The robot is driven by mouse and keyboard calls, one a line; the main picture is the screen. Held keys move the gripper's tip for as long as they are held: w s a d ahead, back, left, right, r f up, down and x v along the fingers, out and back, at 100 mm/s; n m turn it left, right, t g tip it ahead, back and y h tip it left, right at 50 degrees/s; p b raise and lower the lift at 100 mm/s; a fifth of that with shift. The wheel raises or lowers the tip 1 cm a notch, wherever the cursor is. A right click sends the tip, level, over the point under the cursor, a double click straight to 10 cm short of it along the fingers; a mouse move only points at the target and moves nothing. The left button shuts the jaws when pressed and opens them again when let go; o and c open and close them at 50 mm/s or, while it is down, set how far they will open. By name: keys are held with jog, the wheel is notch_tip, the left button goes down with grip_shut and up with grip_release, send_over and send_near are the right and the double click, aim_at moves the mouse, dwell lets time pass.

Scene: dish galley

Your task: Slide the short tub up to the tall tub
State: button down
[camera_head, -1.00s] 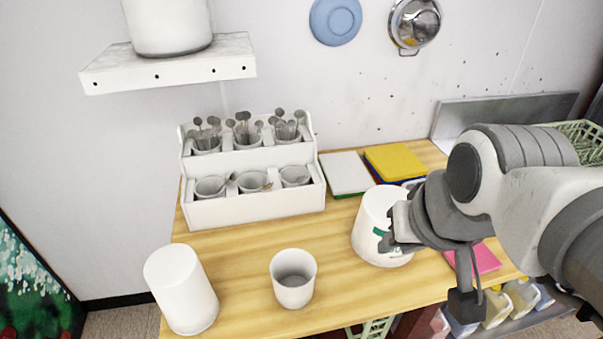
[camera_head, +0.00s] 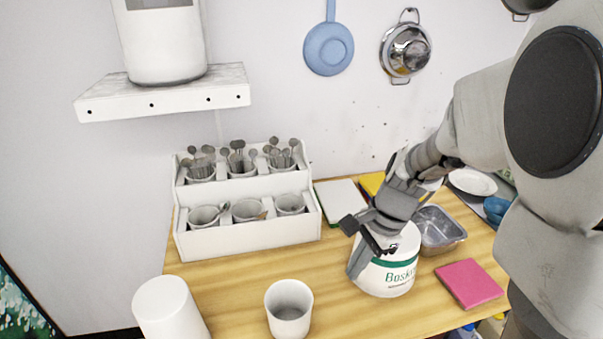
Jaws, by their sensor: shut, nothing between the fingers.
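A short, wide white tub (camera_head: 392,280) with a green band and partly readable lettering stands upright on the wooden table, right of centre. A taller, slimmer white tub (camera_head: 172,308) stands at the front left, its lower end cut off by the picture edge. A small open white cup (camera_head: 289,310) stands between them. My gripper (camera_head: 385,248) is shut and empty, pointing down at the upper left of the short tub and covering part of its top. I cannot tell whether it touches the tub.
A white rack (camera_head: 250,232) with cups of utensils stands behind. A metal pan (camera_head: 440,230) and a pink block (camera_head: 469,283) lie right of the short tub. White and yellow boards lie behind it. A wall shelf (camera_head: 165,97) holds a white canister (camera_head: 165,50).

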jog(key=a+f+m, duration=0.1)
jog(key=f, duration=0.4)
jog(key=w+a+f+m+b, duration=0.1)
jog(key=f, duration=0.4)
jog(key=a+f+m+g, duration=0.1)
jog(key=f, duration=0.4)
jog(key=shift+w+f+b, duration=0.1)
jog(key=shift+w+b, duration=0.25)
jog(key=shift+s+a+r, duration=0.1)
jog(key=shift+a+r, duration=0.05)
jog(key=shift+a, duration=0.45)
jog(key=shift+s+a+r, duration=0.1)
jog(key=shift+a, duration=0.45)
jog(key=shift+a+p, duration=0.3)
jog(key=shift+a, duration=0.3)
jog(key=a+p, duration=0.1)
jog(key=a, duration=0.3)
jog(key=a+p, duration=0.1)
jog(key=a, duration=0.2)
jog(key=s+a+p, duration=0.1)
jog(key=a, duration=0.3)
jog(key=shift+a, duration=0.35)
jog(key=shift+d, duration=0.1)
